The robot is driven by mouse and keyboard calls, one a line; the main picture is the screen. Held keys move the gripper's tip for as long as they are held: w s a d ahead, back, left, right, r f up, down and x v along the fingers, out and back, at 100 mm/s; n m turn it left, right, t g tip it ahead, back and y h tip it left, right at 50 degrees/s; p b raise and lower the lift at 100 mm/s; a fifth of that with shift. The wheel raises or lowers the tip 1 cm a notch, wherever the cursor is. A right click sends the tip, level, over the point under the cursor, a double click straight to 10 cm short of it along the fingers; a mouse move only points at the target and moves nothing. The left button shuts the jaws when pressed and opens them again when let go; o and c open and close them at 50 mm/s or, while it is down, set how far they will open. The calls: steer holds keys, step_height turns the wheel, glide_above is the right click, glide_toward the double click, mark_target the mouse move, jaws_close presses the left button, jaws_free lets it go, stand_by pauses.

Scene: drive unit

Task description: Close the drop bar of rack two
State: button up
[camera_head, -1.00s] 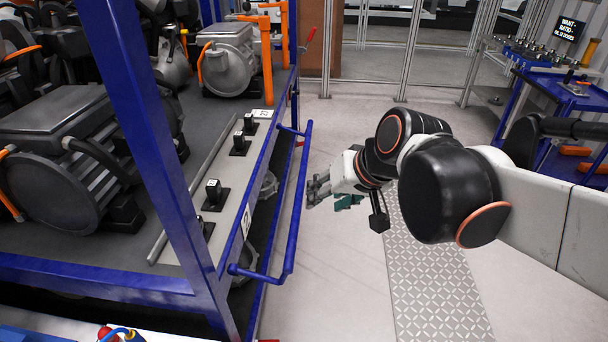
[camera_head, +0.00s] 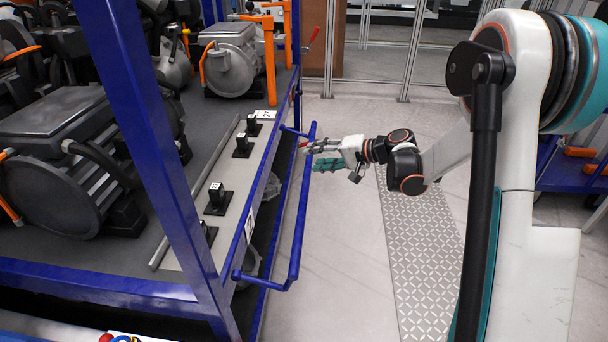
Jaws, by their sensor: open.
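The blue drop bar (camera_head: 301,208) hangs out from the front side of the blue rack (camera_head: 184,150), a long tube joined to the rack by short arms at its near and far ends. It stands apart from the rack's edge rail. My gripper (camera_head: 313,155) is at the far part of the bar, on its right side, with its fingers pointing left toward it. The fingers are open, one above the other, and the tips appear close to the bar. I cannot tell whether they touch it.
Motors, one a large grey motor (camera_head: 55,150), sit on the rack's dark deck. Small black blocks (camera_head: 217,198) stand along the rack's edge plate. A patterned floor strip (camera_head: 425,250) runs right of the bar, with bare floor between. A blue workbench (camera_head: 570,170) stands at the right.

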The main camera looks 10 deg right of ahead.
steer(key=w+d+f+m+t+y, duration=0.1)
steer(key=w+d+f, duration=0.15)
steer(key=f, duration=0.25)
steer(key=w+d+f+t+y, duration=0.1)
steer(key=d+f, duration=0.2)
steer(key=f, duration=0.1)
steer(key=m+t+y, duration=0.2)
glide_toward(307, 177)
steer(key=b+x, duration=0.1)
steer(key=x, duration=0.2)
steer(key=f+b+x, duration=0.1)
steer(key=b+x, duration=0.1)
steer(key=x, duration=0.2)
steer(key=w+d+b+x, duration=0.1)
steer(key=x, duration=0.2)
steer(key=shift+w+a+f, duration=0.2)
steer(key=shift+w+a, duration=0.05)
jaws_close()
